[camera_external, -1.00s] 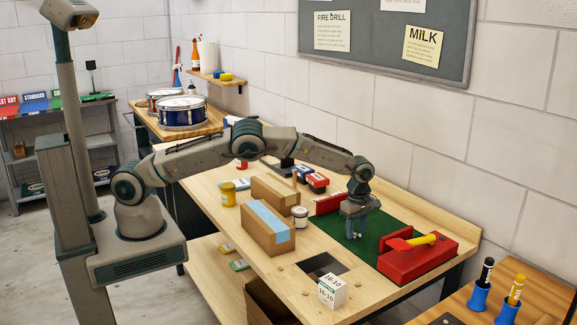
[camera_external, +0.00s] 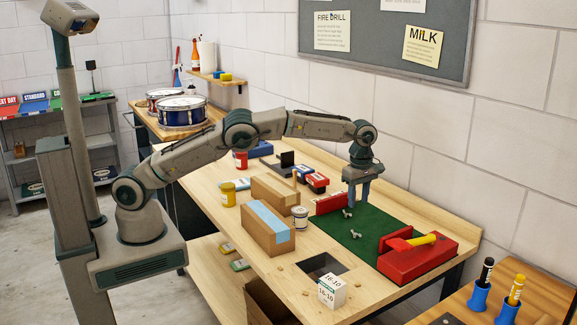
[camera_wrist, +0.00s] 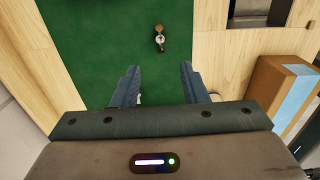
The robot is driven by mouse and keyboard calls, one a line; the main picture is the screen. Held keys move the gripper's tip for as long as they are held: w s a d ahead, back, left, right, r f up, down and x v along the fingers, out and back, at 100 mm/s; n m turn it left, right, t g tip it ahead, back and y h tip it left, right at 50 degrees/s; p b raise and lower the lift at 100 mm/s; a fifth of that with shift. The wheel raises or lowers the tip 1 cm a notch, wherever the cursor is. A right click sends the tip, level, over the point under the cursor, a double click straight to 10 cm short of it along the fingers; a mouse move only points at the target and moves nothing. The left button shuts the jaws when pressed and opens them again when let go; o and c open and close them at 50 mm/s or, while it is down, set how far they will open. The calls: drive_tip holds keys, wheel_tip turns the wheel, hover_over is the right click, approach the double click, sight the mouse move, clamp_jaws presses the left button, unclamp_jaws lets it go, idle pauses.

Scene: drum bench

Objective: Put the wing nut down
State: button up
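My gripper (camera_external: 358,201) is raised above the green mat (camera_external: 372,240), its two blue fingers pointing down. In the wrist view my gripper (camera_wrist: 159,69) has its fingers spread with only bare mat seen between the tips. A small grey metal piece, seemingly a wing nut (camera_external: 356,234), lies on the mat below and in front of the gripper, apart from it. A second small metal piece (camera_external: 347,213) lies on the mat nearer the gripper. The wrist view shows one small metal piece (camera_wrist: 160,39) beyond the fingertips, with a brownish end. Which piece this is I cannot tell.
A red tool with a yellow handle (camera_external: 416,261) stands at the mat's right end, and a red block (camera_external: 330,203) at its back left. A blue-taped cardboard box (camera_external: 267,232), a can (camera_external: 300,217) and a white cube (camera_external: 332,290) stand nearby. A square opening (camera_external: 322,266) is in the tabletop.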

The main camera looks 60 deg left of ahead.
drive_tip(key=s+a+r+m+t+h, duration=0.1)
drive_tip(key=s+a+r+m, duration=0.3)
drive_tip(key=a+r, duration=0.5)
drive_tip(key=s+a+r+m, duration=0.3)
drive_tip(key=s+a+r, duration=0.35)
drive_tip(key=a, duration=0.55)
drive_tip(key=s+a+f+m+t, duration=0.1)
drive_tip(key=s+a+m, duration=0.2)
drive_tip(key=s, duration=0.6)
drive_tip(key=s+a+f+m+t, duration=0.1)
drive_tip(key=s+a+m, duration=0.3)
drive_tip(key=s, duration=0.5)
drive_tip(key=s+a+f+m+y, duration=0.1)
drive_tip(key=s+a+m, duration=0.3)
drive_tip(key=s, duration=0.5)
drive_tip(key=shift+s+f+t, duration=0.2)
drive_tip(key=shift+f+t, duration=0.2)
drive_tip(key=shift+f, duration=0.3)
